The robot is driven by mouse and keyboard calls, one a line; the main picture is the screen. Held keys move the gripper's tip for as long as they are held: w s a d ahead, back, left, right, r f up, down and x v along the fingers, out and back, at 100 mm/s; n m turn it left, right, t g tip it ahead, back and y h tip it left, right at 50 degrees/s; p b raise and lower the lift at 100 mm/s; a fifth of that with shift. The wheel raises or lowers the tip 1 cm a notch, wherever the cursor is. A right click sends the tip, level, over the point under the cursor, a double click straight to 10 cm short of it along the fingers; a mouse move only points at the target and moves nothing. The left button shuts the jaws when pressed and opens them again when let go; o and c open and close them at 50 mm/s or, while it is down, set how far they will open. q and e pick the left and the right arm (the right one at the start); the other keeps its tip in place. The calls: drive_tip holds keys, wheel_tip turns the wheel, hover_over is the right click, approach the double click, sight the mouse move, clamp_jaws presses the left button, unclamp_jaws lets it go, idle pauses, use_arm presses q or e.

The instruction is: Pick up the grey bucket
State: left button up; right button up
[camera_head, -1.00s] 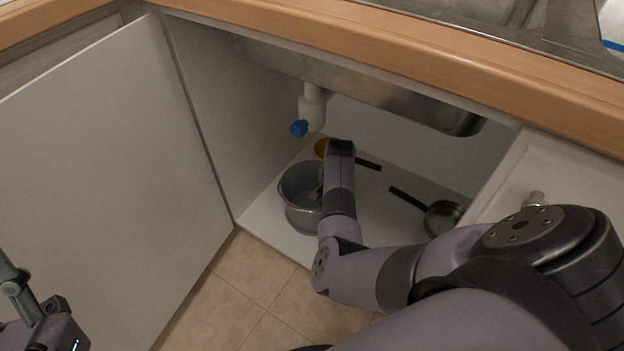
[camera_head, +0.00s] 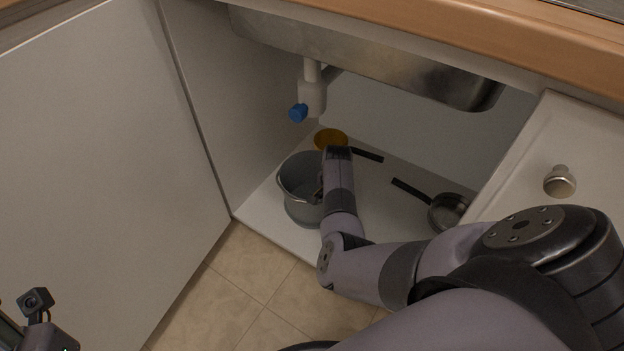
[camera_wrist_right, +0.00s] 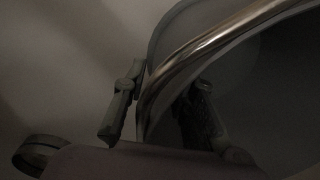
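The grey bucket (camera_head: 300,203) stands upright on the white cabinet floor under the sink. My right gripper (camera_head: 320,188) reaches down at the bucket's right side, with its fingers at the rim and mostly hidden by my arm. In the right wrist view, a shiny curved metal strip of the bucket (camera_wrist_right: 185,72) runs between the two fingers of my right gripper (camera_wrist_right: 160,100). The left finger seems close to the strip; whether both fingers press on it cannot be told. Only part of my left wrist shows at the bottom left of the head view; its fingertips are not clear.
A yellow pan (camera_head: 331,138) lies behind the bucket, and a dark pan (camera_head: 448,211) lies to its right. A white drain pipe with a blue cap (camera_head: 298,113) hangs above. An open door (camera_head: 90,170) stands at left; another door with a knob (camera_head: 560,181) is at right.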

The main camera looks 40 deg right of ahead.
drive_tip(key=shift+r, duration=0.1)
clamp_jaws()
idle(0.8)
drive_tip(key=shift+w+r, duration=0.1)
